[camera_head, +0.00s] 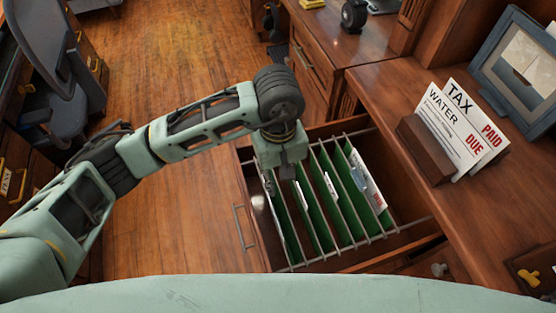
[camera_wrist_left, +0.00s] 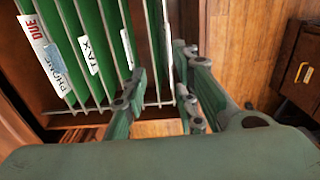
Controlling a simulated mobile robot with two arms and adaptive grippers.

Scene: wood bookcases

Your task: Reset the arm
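My left arm reaches in from the left in the head view, and its gripper (camera_head: 288,170) points down over the open file drawer (camera_head: 401,208), near the drawer's left end. In the wrist view the gripper's two fingers (camera_wrist_left: 161,82) stand apart, with nothing clearly held between them. Below them are the drawer's metal rails and green hanging folders (camera_wrist_left: 95,15). Folder labels read PHONE (camera_wrist_left: 59,69) and TAX (camera_wrist_left: 88,54). The lower fingertips are partly hidden by the arm in the head view. My right gripper is not in view.
A wooden holder (camera_head: 425,150) on the right desktop carries TAX and WATER papers (camera_head: 467,127), marked PAID and DUE. A picture frame (camera_head: 517,70) stands behind it. A grey office chair (camera_head: 47,75) is at upper left. The wooden floor (camera_head: 150,45) between is open.

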